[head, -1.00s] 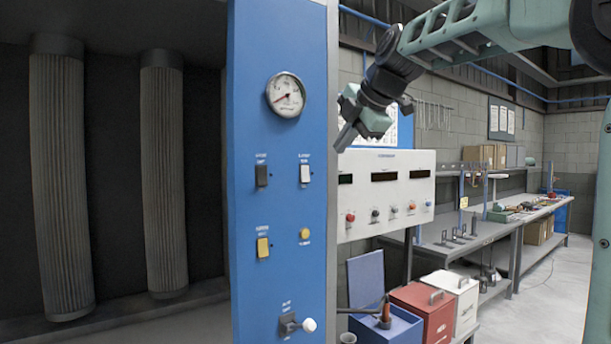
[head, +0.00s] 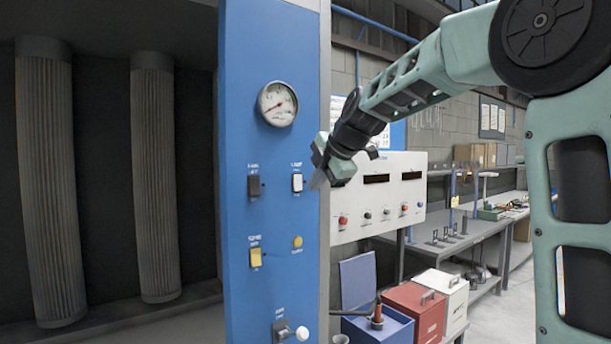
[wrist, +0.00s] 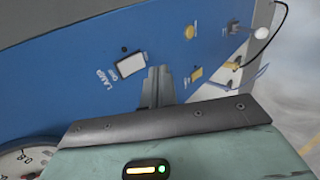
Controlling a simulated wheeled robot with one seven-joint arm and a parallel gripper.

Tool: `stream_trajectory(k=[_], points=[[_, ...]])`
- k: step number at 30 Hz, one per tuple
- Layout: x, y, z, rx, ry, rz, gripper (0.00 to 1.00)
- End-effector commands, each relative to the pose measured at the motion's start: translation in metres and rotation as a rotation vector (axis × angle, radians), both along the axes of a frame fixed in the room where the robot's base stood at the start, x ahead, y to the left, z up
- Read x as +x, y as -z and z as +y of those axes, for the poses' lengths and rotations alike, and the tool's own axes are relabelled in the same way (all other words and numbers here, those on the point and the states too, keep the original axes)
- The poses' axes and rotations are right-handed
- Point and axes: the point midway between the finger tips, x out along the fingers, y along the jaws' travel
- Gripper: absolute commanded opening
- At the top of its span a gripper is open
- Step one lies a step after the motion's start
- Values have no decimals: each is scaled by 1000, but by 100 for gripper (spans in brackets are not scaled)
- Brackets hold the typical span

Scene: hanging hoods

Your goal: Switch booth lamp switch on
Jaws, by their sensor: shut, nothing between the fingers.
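The lamp switch is a white rocker (head: 297,182) on the blue panel. In the wrist view the white rocker (wrist: 130,65) has the word LAMP printed beside it and a small dark dot near it. My gripper (head: 316,184) is just right of the rocker in the head view, its fingers pointing toward the panel. In the wrist view my gripper (wrist: 158,75) is shut and empty, with its tips beside the rocker. A gap seems to remain; I cannot tell how far the tips are from the panel.
The blue panel also carries a dark rocker (head: 254,186), a yellow rocker (head: 255,257), a round yellow button (head: 297,242), a gauge (head: 278,104) and a white-knobbed lever (head: 302,333). A white control box (head: 385,215) and workbench (head: 490,232) stand right of it.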

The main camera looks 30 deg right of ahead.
Motion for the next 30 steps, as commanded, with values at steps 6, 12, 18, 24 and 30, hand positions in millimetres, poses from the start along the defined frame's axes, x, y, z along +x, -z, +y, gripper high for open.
stream_trajectory(k=[6, 12, 18, 24, 30], points=[[30, 4, 2, 1, -1, 2, 0], [42, 7, 2, 0, 0, 0, 0], [44, 9, 2, 0, 0, -1, 0], [44, 9, 2, 0, 0, -1, 0], [47, 16, 1, 0, 1, -28, 0]])
